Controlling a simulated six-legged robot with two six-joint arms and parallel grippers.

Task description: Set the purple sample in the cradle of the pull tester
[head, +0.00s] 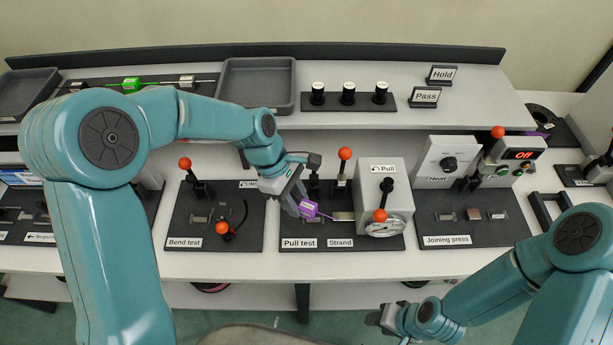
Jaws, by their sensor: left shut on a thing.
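The purple sample (310,209) is a small block with a pale label. A thin purple strand runs from it to the right. My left gripper (300,206) is shut on the purple sample over the left part of the pull tester's dark base (292,231). The fingers hide the cradle there, and I cannot tell whether the sample touches it. The pull tester's grey box (397,172) stands at the right, with a black-and-orange lever and a round dial (385,229). My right gripper (384,318) is low in front of the bench, apart from everything; its jaws are unclear.
The bend test station (185,230), with orange-knobbed levers, is left of the pull tester. The joining press (470,232) is to its right. An orange-knobbed lever (344,155) rises close behind the sample. A grey tray (257,85) and black posts (348,94) stand on the rear shelf.

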